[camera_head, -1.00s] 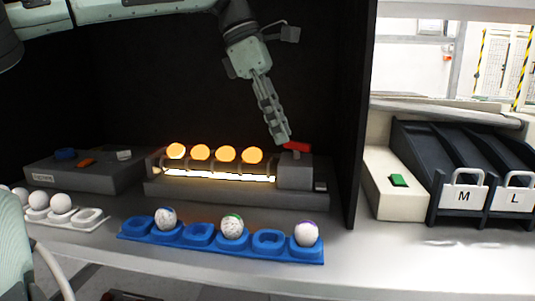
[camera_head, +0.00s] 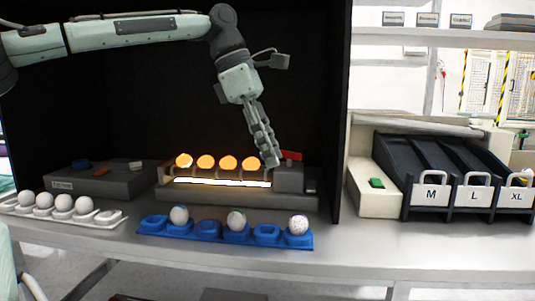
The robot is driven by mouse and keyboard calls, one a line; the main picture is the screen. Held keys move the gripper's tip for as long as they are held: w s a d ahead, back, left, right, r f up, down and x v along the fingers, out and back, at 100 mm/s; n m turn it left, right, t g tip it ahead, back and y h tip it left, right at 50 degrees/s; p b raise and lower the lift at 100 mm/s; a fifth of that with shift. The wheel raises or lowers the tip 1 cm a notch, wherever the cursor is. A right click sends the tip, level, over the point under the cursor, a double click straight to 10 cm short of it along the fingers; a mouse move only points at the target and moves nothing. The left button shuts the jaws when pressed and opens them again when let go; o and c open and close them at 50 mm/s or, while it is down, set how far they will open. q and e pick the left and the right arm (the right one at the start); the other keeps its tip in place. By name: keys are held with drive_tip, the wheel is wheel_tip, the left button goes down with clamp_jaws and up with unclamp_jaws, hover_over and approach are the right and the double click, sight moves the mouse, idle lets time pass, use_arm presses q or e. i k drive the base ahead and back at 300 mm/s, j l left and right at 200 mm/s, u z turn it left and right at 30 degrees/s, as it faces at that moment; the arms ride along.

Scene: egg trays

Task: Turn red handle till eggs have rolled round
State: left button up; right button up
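The red handle (camera_head: 291,155) sticks up at the right end of the candling device (camera_head: 290,179), a grey box with a lit strip. Several eggs glow orange in a row on its rollers, such as the egg nearest the handle (camera_head: 250,163). My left gripper (camera_head: 270,159) reaches down from above, with its fingertips just left of the handle and close to it. Its fingers show edge-on, so I cannot tell how far they are apart or whether they touch the handle. My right gripper is not in view.
A blue tray (camera_head: 267,233) with three speckled eggs and empty cups lies in front. A white tray (camera_head: 106,217) with several white eggs is at left. A grey button box (camera_head: 120,184) stands behind it. A green button (camera_head: 377,183) and dark chutes (camera_head: 415,179) are right, past the black wall.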

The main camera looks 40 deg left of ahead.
sight(290, 156)
drive_tip(key=i+j+z, duration=0.2)
drive_tip(key=j, duration=0.3)
drive_tip(key=i+j+z, duration=0.1)
drive_tip(key=j+z, duration=0.15)
drive_tip(key=j, duration=0.2)
drive_tip(key=i+j+z, duration=0.2)
drive_tip(key=j, duration=0.35)
drive_tip(key=k+l, duration=0.05)
drive_tip(key=k, duration=0.05)
